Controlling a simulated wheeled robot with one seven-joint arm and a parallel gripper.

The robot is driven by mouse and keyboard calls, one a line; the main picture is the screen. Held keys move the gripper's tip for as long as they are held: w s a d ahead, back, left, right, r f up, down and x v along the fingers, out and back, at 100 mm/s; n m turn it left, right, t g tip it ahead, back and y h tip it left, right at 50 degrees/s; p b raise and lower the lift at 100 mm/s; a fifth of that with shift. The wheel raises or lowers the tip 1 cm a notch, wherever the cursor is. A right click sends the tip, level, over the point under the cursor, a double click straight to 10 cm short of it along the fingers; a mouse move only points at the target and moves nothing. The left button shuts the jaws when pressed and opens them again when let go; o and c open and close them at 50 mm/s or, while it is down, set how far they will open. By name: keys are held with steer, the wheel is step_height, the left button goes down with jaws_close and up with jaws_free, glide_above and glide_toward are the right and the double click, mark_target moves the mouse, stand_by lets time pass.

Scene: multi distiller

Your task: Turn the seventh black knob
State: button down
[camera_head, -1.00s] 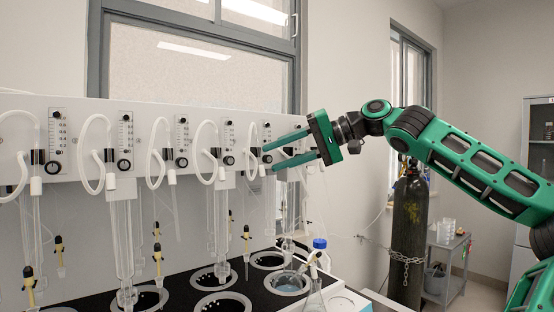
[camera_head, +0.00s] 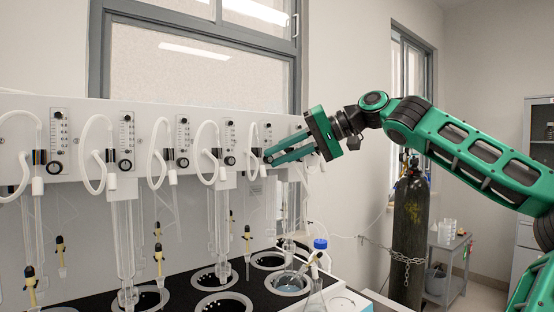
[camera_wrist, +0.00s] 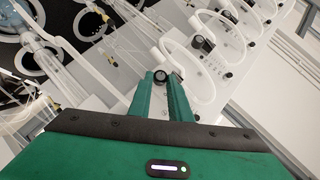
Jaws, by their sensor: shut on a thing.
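My gripper (camera_head: 270,157) is at the right end of the white panel (camera_head: 85,112), its green fingers drawn close together. In the wrist view my gripper (camera_wrist: 162,78) has a small round black knob (camera_wrist: 161,75) with a pale centre between its fingertips, and the fingers are shut on it. In the head view the fingertips hide most of this knob. Other black knobs show along the panel to the left, such as one (camera_head: 229,160) and another (camera_head: 182,162), each below a flow gauge.
White looped tubes (camera_head: 205,140) stick out in front of the panel beside the knobs. Glass columns (camera_head: 122,235) and a black heater top with round wells (camera_head: 222,304) are below. A gas cylinder (camera_head: 409,235) is at the right.

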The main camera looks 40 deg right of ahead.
steer(key=c, duration=1.6)
jaws_free()
steer(key=shift+c, duration=0.2)
steer(key=v, duration=1)
steer(key=shift+s+d, duration=0.25)
steer(key=shift+r, duration=0.1)
